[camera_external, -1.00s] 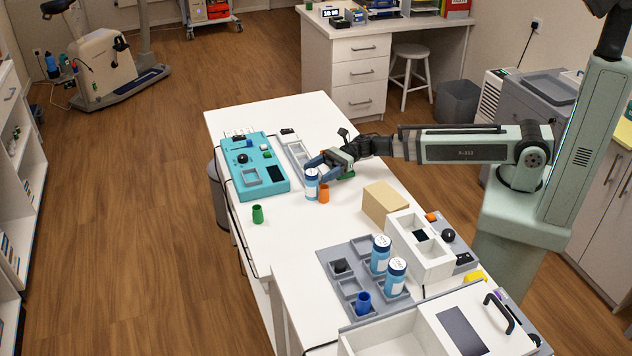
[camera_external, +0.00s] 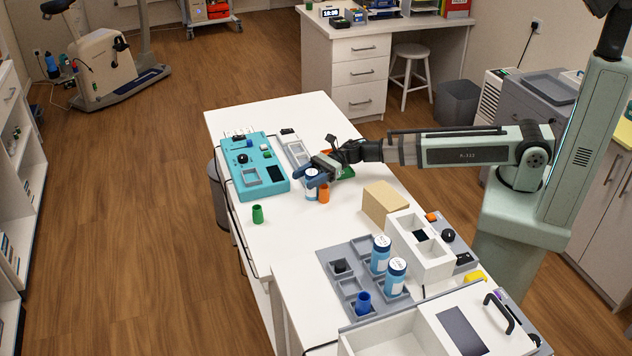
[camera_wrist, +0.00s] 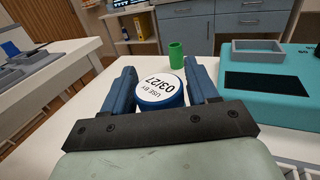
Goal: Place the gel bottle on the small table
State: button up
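A blue bottle (camera_external: 311,190) with a white round cap top stands upright on the long white table, beside an orange cup; I take it for the gel bottle. In the wrist view, its cap (camera_wrist: 160,88) reads "USE BY 03/27" and sits between the two blue fingers. My gripper (camera_external: 312,172) is around the bottle's upper part, one finger on each side. Whether the fingers press on it cannot be told. Two similar blue bottles (camera_external: 380,255) (camera_external: 396,278) stand in the grey tray in front. Which surface is the small table is not clear.
A teal panel (camera_external: 275,186) lies left of the bottle. A green cup (camera_external: 257,214) and the orange cup (camera_external: 324,193) stand nearby. A tan block (camera_external: 386,203) and a white divided box (camera_external: 440,256) are at right. The grey tray (camera_external: 330,257) holds a blue cup. Table's middle is clear.

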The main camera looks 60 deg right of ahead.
jog(key=c, duration=0.9)
jog(key=shift+r, duration=0.15)
jog(key=shift+r, duration=4.9)
